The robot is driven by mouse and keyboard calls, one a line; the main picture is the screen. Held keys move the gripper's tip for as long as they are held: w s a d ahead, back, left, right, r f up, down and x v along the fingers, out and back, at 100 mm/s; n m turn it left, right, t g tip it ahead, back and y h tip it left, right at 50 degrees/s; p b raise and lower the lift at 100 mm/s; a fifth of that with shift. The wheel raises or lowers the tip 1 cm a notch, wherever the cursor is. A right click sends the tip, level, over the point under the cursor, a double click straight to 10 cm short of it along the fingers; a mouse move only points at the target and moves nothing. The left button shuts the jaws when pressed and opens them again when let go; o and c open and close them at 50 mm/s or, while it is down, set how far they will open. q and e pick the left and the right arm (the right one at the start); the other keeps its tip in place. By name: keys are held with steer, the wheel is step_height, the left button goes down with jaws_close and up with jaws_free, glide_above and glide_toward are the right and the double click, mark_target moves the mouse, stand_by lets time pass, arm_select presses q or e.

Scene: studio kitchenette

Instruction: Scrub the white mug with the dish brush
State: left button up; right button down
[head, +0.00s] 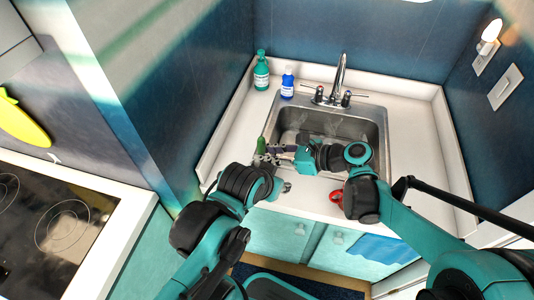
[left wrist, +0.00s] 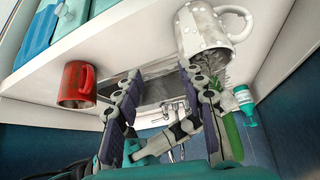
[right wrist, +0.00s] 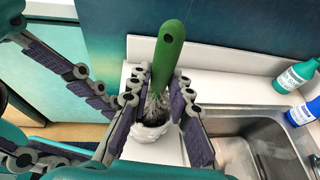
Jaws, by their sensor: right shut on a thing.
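The white mug (right wrist: 148,137) stands on the counter left of the sink in the right wrist view. The dish brush has a green handle (right wrist: 169,45) and dark bristles (right wrist: 156,108) that reach down into the mug's mouth. My right gripper (head: 272,154) is shut on the brush above the mug. My left gripper (left wrist: 160,72) is open and empty beside the mug, its fingers well apart.
A red mug (left wrist: 72,84) stands on the counter in front of the sink (head: 372,128). A green bottle (head: 261,72) and a blue bottle (head: 287,84) stand at the back left, near the faucet (head: 340,78). The counter right of the sink (head: 418,140) is clear.

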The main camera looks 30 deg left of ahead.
step_height(320, 180, up, 11)
steer(key=p, duration=0.8)
steer(key=shift+f, duration=0.2)
steer(key=shift+r, duration=0.1)
stand_by(0.4)
step_height(320, 180, down, 8)
steer(key=b, duration=0.8)
steer(key=shift+f+b, duration=0.75)
steer(key=shift+f, duration=0.7)
steer(key=shift+f, duration=0.55)
stand_by(0.4)
